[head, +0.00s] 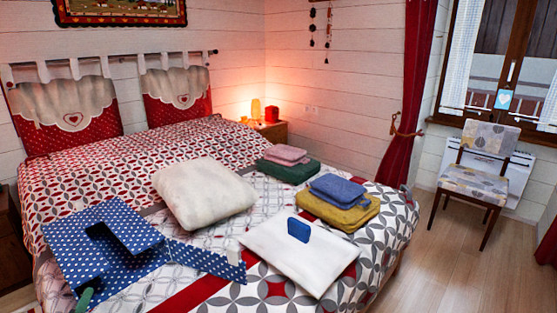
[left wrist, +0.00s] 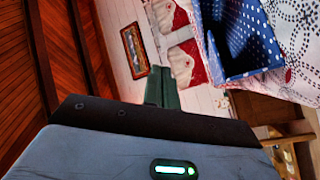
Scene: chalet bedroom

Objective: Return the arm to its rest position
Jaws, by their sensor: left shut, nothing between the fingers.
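My left gripper (head: 84,299) shows only as a green fingertip at the bottom left of the head view, near the blue dotted item on the bed. In the left wrist view its green fingers (left wrist: 162,88) are together with nothing between them. The picture there is turned on its side, with wall and wooden ceiling behind the fingers. Most of my left arm is out of the head view. My right gripper is in neither view.
The bed holds a blue dotted item (head: 75,238) with a hollow, also in the left wrist view (left wrist: 262,22), a white pillow (head: 203,192), folded green (head: 288,170) and yellow cloths (head: 338,212), and a white flat piece (head: 290,262). A chair (head: 478,180) stands right; floor (head: 450,270) is clear.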

